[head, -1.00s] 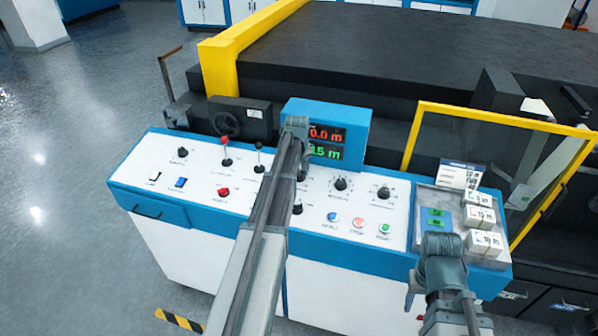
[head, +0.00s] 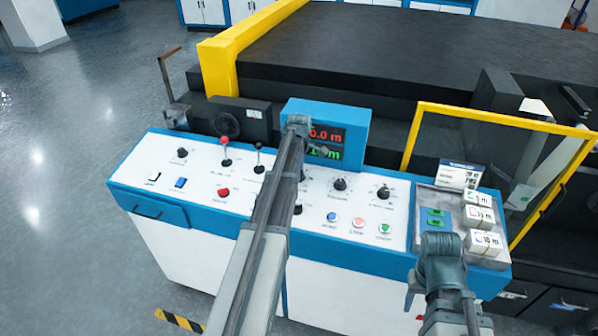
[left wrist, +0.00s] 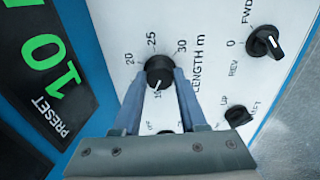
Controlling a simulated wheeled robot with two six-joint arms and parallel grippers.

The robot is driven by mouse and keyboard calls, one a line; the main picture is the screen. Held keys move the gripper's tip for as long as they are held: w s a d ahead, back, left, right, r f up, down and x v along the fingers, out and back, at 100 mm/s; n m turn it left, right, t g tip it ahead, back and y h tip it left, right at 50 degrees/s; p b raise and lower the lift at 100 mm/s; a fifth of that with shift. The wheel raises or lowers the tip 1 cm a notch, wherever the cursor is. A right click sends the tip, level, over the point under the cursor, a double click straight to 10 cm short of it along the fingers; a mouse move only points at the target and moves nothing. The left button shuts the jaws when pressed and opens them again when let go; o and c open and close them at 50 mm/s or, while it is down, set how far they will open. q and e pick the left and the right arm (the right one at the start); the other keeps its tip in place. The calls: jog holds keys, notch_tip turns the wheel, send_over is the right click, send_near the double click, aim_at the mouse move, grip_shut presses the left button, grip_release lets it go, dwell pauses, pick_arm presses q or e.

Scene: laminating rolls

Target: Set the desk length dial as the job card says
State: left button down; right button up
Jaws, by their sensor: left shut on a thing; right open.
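In the left wrist view my left gripper (left wrist: 161,84) is shut on the black length dial (left wrist: 160,72), its fingers on either side of the knob. The dial is marked "LENGTH m", with 20, 25 and 30 legible; its white pointer line aims down-left, toward a partly hidden number. The preset display (left wrist: 52,82) shows a green 10. In the head view my left arm hides the dial and part of the blue display box (head: 356,123). The job card (head: 458,174) stands behind the tray at the right, its print too small to read. My right gripper (head: 438,250) is open in front of the tray.
The white console (head: 135,170) carries other knobs, levers and coloured buttons around the dial. The tray (head: 425,200) holds white labelled blocks (head: 485,241) and green-marked blue pieces (head: 436,214). A yellow-framed guard (head: 497,112) stands behind at the right.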

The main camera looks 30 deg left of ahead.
pick_arm(q)
jog(key=shift+n, duration=1.6)
jog(key=shift+c, duration=2.2)
grip_release()
notch_tip(320, 180, up, 14)
jog(key=s+d+p, duration=0.1)
jog(key=s+p, duration=0.1)
jog(key=p, duration=1.1)
jog(key=shift+f+p, duration=0.2)
jog(key=shift+p, duration=0.15)
jog(key=shift+d, duration=0.1)
